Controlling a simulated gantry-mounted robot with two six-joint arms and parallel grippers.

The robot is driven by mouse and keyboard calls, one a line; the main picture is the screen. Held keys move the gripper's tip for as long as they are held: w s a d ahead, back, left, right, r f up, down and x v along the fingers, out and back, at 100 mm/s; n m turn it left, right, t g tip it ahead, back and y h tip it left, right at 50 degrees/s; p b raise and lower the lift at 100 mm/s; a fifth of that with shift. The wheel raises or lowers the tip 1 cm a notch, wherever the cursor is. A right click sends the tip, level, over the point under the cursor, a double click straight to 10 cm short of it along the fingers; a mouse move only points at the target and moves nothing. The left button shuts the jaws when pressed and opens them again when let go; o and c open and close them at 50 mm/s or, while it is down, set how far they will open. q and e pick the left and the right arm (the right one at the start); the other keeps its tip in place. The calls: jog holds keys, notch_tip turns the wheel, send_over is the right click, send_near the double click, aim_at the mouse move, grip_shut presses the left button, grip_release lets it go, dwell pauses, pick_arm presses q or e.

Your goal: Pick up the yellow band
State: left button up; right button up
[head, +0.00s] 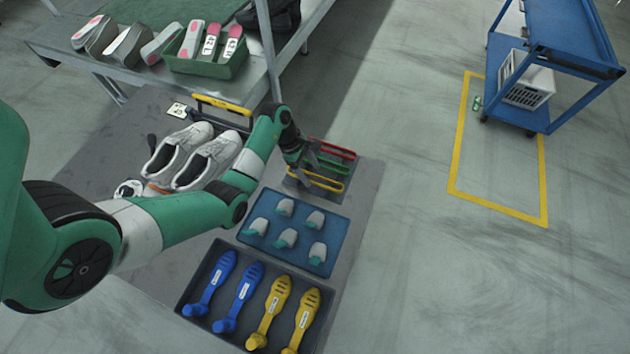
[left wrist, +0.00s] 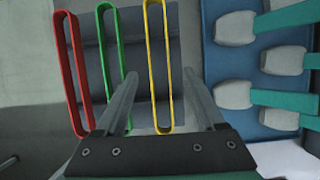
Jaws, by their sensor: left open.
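The yellow band (head: 320,186) is a long narrow loop, nearest the blue tray in a row with a green band (head: 330,167) and a red band (head: 336,151). My left gripper (head: 304,163) is over this row in the head view, partly hiding the bands' left ends. In the left wrist view the yellow band (left wrist: 167,72) lies between the two spread fingers of my left gripper (left wrist: 160,76), with the green band (left wrist: 114,50) and red band (left wrist: 75,75) to its left. The left gripper is open and empty. My right gripper is not in view.
A blue tray (head: 247,236) holds several pale pieces with teal parts. A dark tray (head: 186,290) holds blue and yellow shoe-shaped tools. White shoes (head: 205,160) lie left of my left forearm.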

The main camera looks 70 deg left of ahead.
pick_arm(q)
jog(key=shift+x, duration=0.8)
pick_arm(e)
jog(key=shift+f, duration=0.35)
pick_arm(q)
grip_shut()
jog(key=shift+r, duration=0.15)
